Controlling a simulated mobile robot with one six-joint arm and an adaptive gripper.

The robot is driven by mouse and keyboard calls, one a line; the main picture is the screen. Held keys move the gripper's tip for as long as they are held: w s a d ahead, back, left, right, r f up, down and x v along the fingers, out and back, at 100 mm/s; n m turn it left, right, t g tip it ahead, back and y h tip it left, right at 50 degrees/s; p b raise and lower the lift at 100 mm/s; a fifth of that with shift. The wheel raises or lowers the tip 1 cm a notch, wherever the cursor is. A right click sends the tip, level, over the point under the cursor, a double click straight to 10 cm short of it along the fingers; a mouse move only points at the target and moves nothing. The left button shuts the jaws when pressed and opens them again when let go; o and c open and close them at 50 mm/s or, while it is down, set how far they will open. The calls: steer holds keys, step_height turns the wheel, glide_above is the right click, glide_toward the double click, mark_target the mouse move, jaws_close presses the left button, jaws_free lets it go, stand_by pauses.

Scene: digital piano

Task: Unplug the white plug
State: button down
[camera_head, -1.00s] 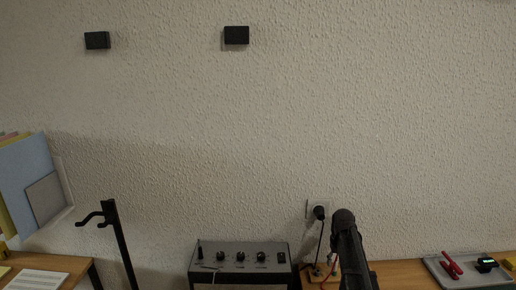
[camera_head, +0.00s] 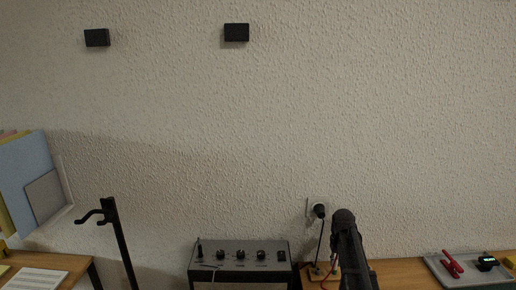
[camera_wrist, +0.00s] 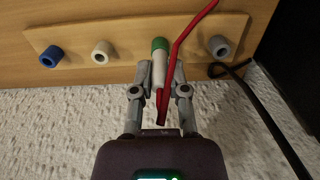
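In the wrist view, a white plug (camera_wrist: 158,73) sits in a green-ringed socket (camera_wrist: 160,44) on a light wooden panel. A red cable (camera_wrist: 180,43) passes right beside the plug, partly covering it. My gripper (camera_wrist: 160,68) straddles the plug, one finger on each side. The fingers look apart, with narrow gaps to the plug. In the head view, my dark arm (camera_head: 345,235) hides my gripper and the white plug.
Blue (camera_wrist: 50,56), cream (camera_wrist: 101,52) and grey (camera_wrist: 219,47) sockets share the panel; a black cable (camera_wrist: 265,112) runs by the grey one. The head view shows a black wall plug (camera_head: 319,211), a knobbed amplifier (camera_head: 240,254), and a grey tray (camera_head: 438,270) at right.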

steer(key=shift+r+p, duration=1.35)
stand_by(1.2)
steer(key=shift+r+p, duration=2.4)
